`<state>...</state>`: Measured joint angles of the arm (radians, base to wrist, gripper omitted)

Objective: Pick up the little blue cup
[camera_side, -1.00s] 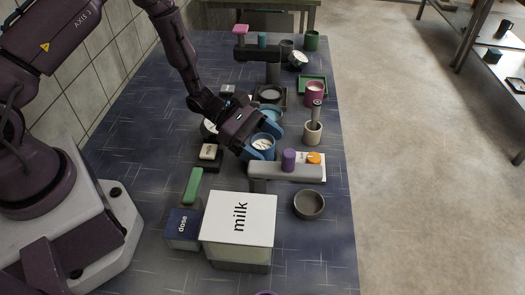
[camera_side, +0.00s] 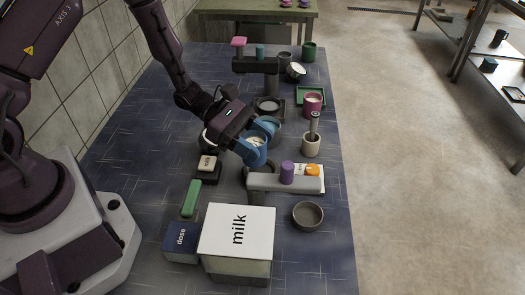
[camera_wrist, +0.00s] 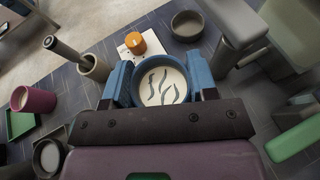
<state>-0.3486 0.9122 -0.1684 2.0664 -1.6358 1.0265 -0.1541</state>
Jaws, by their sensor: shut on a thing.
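The little blue cup (camera_side: 257,141) is between the blue fingers of my gripper (camera_side: 256,150), near the middle of the table. In the wrist view the cup (camera_wrist: 161,86) sits upright between the two fingers, one on each side of its wall. My gripper is shut on it. The cup holds a pale liquid with dark wavy marks on top. In the side view the fingers cover part of the cup's wall. The cup appears raised a little above the tabletop, behind the grey spout arm.
A grey dispenser arm (camera_side: 283,184) with a purple knob (camera_side: 287,172) stands close in front. A beige pot (camera_side: 311,146) with a grey handled tool is to the right. The milk box (camera_side: 237,233) and a grey bowl (camera_side: 308,215) are nearer.

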